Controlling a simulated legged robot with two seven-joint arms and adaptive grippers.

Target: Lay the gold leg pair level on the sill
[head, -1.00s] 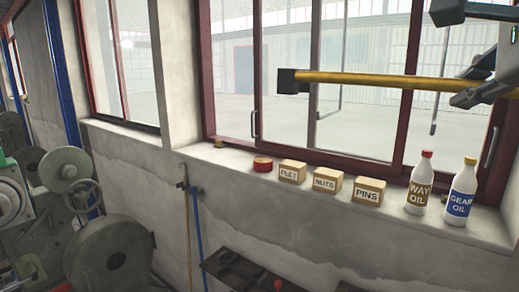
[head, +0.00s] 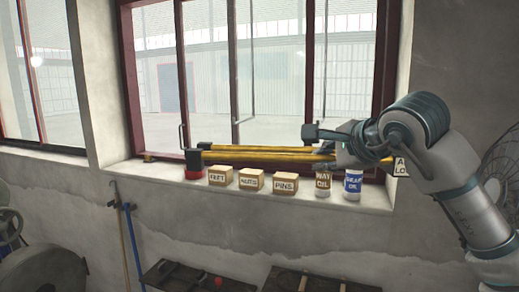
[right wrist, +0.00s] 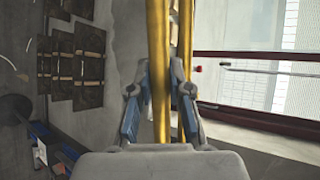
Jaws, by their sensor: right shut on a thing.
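The gold leg pair (head: 262,157) is two long gold bars, nearly level in the head view, with a black block (head: 193,160) at the left end. My right gripper (head: 335,150) is shut on its right end. In the right wrist view, one gold bar (right wrist: 157,60) runs between the fingers (right wrist: 160,108) and the second bar (right wrist: 186,60) lies beside it. The sill (head: 150,173) runs under the window. The pair appears above the boxes on it; whether any part touches the sill is unclear. My left gripper is out of view.
On the sill stand a red tin (head: 194,174), boxes marked for rivets (head: 219,176), nuts (head: 251,180) and pins (head: 285,185), and way oil (head: 322,184) and gear oil (head: 353,185) bottles, their tops hidden. A sign (head: 401,166) is partly hidden at right.

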